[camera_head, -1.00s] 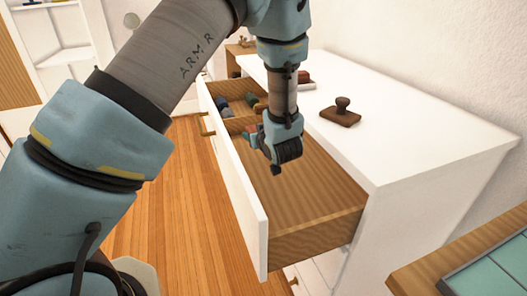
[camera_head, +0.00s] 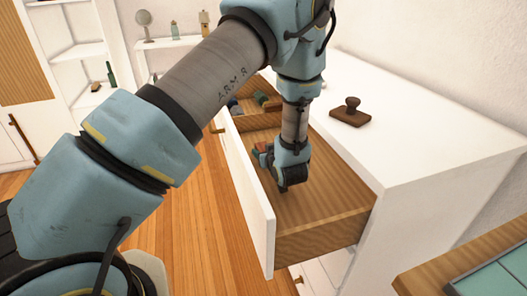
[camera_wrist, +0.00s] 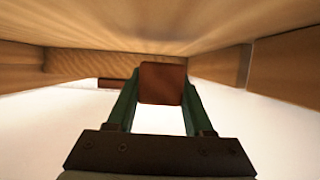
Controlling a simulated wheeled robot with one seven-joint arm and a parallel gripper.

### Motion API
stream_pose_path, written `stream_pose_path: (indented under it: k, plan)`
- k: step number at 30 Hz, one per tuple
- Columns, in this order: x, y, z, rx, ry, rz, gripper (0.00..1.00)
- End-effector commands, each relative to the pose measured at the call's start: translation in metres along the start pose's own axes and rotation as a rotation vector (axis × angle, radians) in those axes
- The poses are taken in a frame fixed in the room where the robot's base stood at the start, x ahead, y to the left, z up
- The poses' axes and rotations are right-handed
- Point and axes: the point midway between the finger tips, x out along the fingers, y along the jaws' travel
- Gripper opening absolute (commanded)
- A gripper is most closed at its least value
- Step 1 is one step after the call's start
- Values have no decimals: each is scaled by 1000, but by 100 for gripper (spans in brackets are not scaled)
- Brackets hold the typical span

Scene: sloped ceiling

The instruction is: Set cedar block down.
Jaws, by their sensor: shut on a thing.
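The cedar block (camera_wrist: 163,83) is a reddish-brown piece with a square face, held between the two green fingers of my gripper (camera_wrist: 162,95) in the wrist view. In the head view my gripper (camera_head: 264,152) is low inside the open drawer (camera_head: 325,180), and a small reddish piece shows at its fingers. My wrist hides part of the drawer there. The drawer has a wooden floor and walls and a white front. Whether the block touches the drawer floor cannot be told.
A wooden divider (camera_head: 258,121) separates a rear compartment with several small dark and brown items. A brown stamp-like object (camera_head: 350,112) stands on the white cabinet top (camera_head: 420,130). The drawer floor nearest the camera is bare. A wooden surface with green tiles (camera_head: 495,280) is at lower right.

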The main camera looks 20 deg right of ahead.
Motion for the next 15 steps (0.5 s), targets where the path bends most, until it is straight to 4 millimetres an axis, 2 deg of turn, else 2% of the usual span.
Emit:
stream_pose_path:
  k: [11, 12, 15]
  plan:
    - [3, 0, 8, 0, 1, 0, 0]
    - [3, 0, 8, 0, 0, 0, 55]
    - [3, 0, 8, 0, 0, 0, 66]
